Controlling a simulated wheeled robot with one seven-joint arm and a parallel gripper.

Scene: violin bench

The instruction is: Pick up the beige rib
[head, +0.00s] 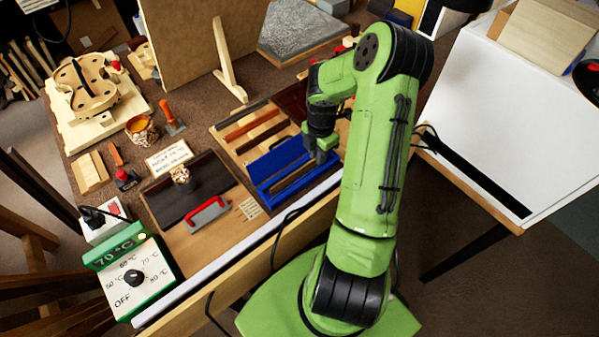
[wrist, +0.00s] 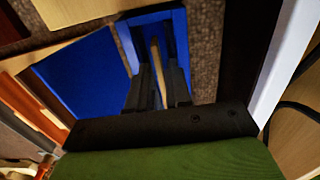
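The beige rib (wrist: 156,58) is a thin strip, seen nearly edge-on in the wrist view inside a narrow blue compartment. My gripper (wrist: 159,78) points down into this compartment, with one dark finger on each side of the rib. A narrow gap seems to show between the fingers and the strip, so the gripper looks open around it. In the head view my gripper (head: 321,156) is at the right end of the blue box (head: 262,168). I cannot make out the rib there.
A wider flat blue part (wrist: 85,75) lies left of the compartment in the wrist view. In the head view, wooden strips (head: 250,130) lie behind the box, and a red-handled tool (head: 208,213) lies to the left. A white bench edge (head: 240,252) runs along the front.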

